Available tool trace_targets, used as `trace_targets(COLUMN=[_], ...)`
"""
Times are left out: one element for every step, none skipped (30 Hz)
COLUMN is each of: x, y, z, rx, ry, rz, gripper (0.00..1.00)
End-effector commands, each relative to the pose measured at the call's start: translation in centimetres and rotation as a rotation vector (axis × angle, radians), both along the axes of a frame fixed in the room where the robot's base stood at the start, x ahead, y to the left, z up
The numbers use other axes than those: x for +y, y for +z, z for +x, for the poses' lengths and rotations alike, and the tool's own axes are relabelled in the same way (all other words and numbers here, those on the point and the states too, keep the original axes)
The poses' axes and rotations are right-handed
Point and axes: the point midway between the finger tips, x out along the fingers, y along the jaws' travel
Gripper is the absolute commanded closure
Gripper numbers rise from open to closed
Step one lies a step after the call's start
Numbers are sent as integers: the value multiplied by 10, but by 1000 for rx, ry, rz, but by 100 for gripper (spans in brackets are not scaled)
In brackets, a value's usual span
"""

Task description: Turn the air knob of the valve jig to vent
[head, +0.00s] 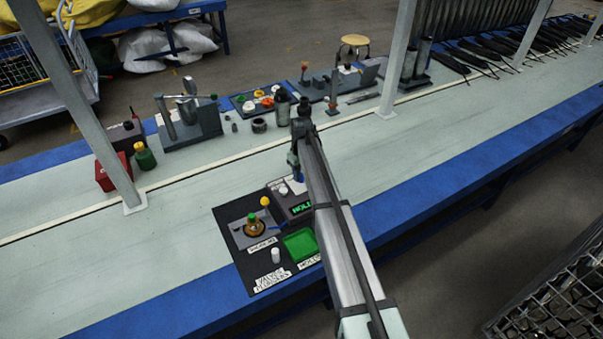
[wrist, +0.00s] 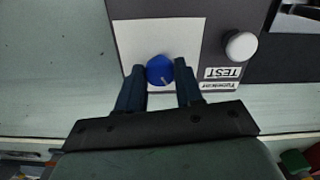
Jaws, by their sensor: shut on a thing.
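The valve jig (head: 297,208) is a dark box on the black mat, with a small display showing green letters that look like "HOLD". In the wrist view its panel (wrist: 228,60) has a pale blank area and a white round button (wrist: 241,46) beside a "TEST" label. The blue air knob (wrist: 160,69) sits at the edge of the pale area, with a light pointer mark towards the lower right of the picture. My gripper (wrist: 160,75) is shut on the knob, one finger on each side. In the head view my arm hides much of the jig and my gripper (head: 297,176).
Left of the jig is a grey fixture (head: 250,236) with a round brass-coloured part and a yellow ball. A green tray (head: 300,244) and a small white cylinder (head: 276,255) lie nearer. Bench posts, including one at the left (head: 100,130), stand behind. Bench right of my arm is clear.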

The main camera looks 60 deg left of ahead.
Motion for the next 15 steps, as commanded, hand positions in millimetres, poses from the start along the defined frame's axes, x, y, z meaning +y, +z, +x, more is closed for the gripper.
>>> trace_targets(x=[0,0,0,0,0,0,0,0,0,0,0,0,0,0,0], y=[0,0,0,0,0,0,0,0,0,0,0,0,0,0,0], z=[0,0,0,0,0,0,0,0,0,0,0,0,0,0,0], rx=[0,0,0,0,0,0,0,0,0,0,0,0,0,0,0], ry=[35,55,81,100,117,138,153,167,183,194,204,216,224,230,237], rz=[0,0,0,0,0,0,0,1,1,1,1,1,1,1,1], gripper=[95,95,95,95,95,95,95,95,95,95,95,95,95,95,95])
